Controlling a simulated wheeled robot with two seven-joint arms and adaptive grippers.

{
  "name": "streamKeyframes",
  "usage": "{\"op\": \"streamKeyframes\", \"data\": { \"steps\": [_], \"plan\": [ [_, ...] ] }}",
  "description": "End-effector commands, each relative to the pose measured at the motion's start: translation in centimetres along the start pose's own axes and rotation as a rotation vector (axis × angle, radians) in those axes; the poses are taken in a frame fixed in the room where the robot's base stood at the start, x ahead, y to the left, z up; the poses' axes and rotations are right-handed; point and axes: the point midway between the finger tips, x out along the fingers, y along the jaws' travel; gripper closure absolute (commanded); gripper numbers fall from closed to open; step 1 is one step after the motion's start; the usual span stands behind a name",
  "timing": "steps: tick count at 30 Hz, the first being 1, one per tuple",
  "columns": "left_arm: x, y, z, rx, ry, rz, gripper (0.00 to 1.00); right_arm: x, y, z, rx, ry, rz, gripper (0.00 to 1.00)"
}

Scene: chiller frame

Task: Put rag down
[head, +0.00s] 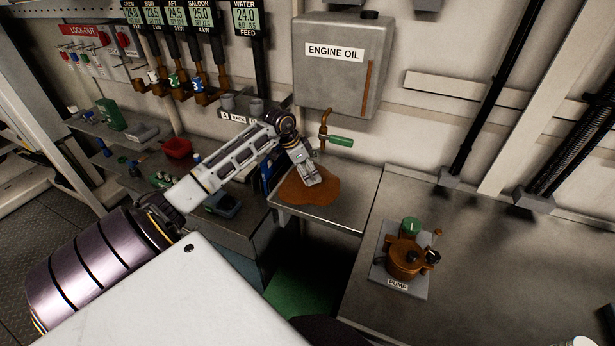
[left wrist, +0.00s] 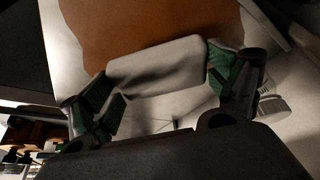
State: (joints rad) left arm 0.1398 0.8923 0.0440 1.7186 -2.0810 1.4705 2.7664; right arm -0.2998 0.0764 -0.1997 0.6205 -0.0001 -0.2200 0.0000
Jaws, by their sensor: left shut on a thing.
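My left gripper (head: 303,168) reaches down over a steel shelf (head: 340,213) below the engine oil tank. It is shut on a pale grey folded rag (head: 311,180). In the left wrist view, the rag (left wrist: 155,65) spans between the two green-padded fingers of the left gripper (left wrist: 162,95). A brown oil-like patch (head: 292,192) lies on the shelf under and around the rag; it also shows in the left wrist view (left wrist: 140,22). I cannot tell whether the rag touches the shelf. My right gripper is not in view.
The engine oil tank (head: 345,70) hangs on the wall, its brown tap with a green handle (head: 340,141) close to my left gripper. A pump (head: 404,257) stands on the right bench (head: 480,270). A red bowl (head: 177,148) and small items crowd the left shelf. The right bench is mostly clear.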

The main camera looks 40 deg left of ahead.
Motion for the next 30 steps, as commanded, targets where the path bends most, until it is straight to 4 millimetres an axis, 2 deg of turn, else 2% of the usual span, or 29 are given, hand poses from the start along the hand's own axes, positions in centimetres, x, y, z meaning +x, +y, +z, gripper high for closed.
{"op": "streamKeyframes", "data": {
  "steps": [6,9,29,30],
  "plan": [
    [2.5,0.1,1.1,-0.002,-0.002,0.002,0.31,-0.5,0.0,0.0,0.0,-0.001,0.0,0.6],
    [2.9,-0.2,1.0,-0.001,0.0,0.0,0.31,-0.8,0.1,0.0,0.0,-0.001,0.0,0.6],
    [3.8,-0.3,1.3,0.0,-0.002,0.0,0.31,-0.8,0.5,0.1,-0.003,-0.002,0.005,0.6],
    [3.8,-0.3,1.4,0.0,-0.002,0.0,0.09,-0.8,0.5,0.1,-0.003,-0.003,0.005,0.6]
  ]
}}
